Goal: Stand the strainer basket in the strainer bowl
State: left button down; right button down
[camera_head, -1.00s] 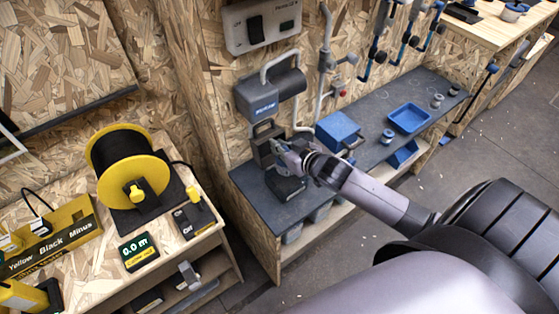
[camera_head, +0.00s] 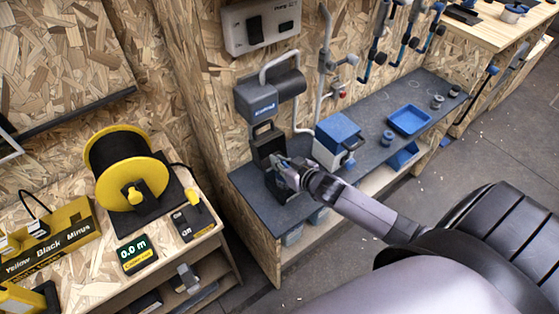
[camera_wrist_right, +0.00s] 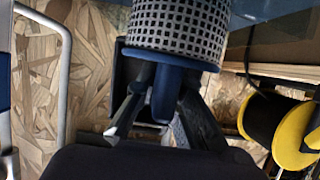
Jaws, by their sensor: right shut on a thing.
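The strainer basket (camera_wrist_right: 180,28) is a pale perforated cylinder with a blue collar and a blue tab handle, seen at the top of the right wrist view. My right gripper (camera_wrist_right: 166,98) is shut on the blue handle, one finger on each side. In the head view my right gripper (camera_head: 282,172) is beside the dark housing (camera_head: 267,141) under the grey-blue pump (camera_head: 268,93), low over the bench; the basket is hidden there. I cannot make out for sure which part is the strainer bowl; the gripper and arm cover part of that area. My left gripper is out of view.
A blue-lidded box (camera_head: 337,140), a blue tray (camera_head: 409,119) and small round parts stand on the dark bench (camera_head: 372,135) to the right. Pipes run up the wall behind. A yellow cable spool (camera_head: 130,170) stands on the wooden table at left.

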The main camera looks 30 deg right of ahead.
jog(key=shift+f, duration=0.25)
jog(key=c, duration=1.7)
grip_release()
jog(key=shift+r, duration=0.3)
jog(key=v, duration=1.2)
jog(key=shift+r+p, duration=0.4)
